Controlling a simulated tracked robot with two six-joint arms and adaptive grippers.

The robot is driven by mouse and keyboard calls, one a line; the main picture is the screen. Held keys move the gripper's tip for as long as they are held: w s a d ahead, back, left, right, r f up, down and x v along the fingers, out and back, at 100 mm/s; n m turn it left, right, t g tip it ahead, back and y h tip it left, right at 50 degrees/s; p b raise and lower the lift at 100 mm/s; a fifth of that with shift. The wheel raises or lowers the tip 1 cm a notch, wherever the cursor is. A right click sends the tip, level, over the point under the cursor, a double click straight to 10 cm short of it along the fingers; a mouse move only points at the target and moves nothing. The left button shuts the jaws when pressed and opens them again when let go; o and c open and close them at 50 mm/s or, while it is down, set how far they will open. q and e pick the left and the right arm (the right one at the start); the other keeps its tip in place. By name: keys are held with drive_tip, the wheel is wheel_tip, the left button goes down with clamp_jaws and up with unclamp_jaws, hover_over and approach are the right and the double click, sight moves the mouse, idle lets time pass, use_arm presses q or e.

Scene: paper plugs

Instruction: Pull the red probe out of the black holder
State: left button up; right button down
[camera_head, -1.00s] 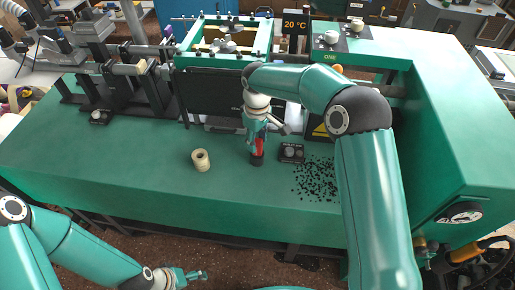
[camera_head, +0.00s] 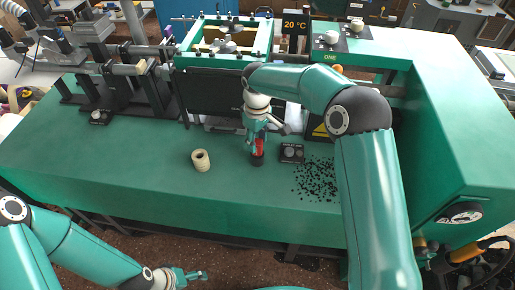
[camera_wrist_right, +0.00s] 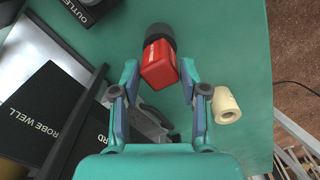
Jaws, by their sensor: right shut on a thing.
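The red probe (camera_head: 259,147) stands in the small round black holder (camera_head: 257,160) on the green bench. My right gripper (camera_head: 258,143) points down over the probe and is shut on its upper part. In the right wrist view the red probe (camera_wrist_right: 160,66) sits between the two fingers, with the black holder (camera_wrist_right: 160,38) around its far end. How deep the probe sits is hidden. My left gripper (camera_head: 192,275) is low in the head view, away from the probe and in front of the bench; its fingers are too small to judge.
A beige roll (camera_head: 201,160) stands left of the holder. A small dark box (camera_head: 291,153) is close on its right, with black pellets (camera_head: 316,180) scattered beyond. Dark panels (camera_head: 212,94) and the machine frame rise behind. The bench's front left is clear.

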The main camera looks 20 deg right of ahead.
drive_tip(key=shift+r+p, duration=0.55)
drive_tip(key=shift+r, duration=0.25)
idle(0.6)
drive_tip(key=shift+r+p, duration=1.45)
drive_tip(key=shift+r, duration=0.4)
drive_tip(key=shift+r, duration=0.15)
drive_tip(key=shift+r+p, duration=1.3)
drive_tip(key=shift+r, duration=0.15)
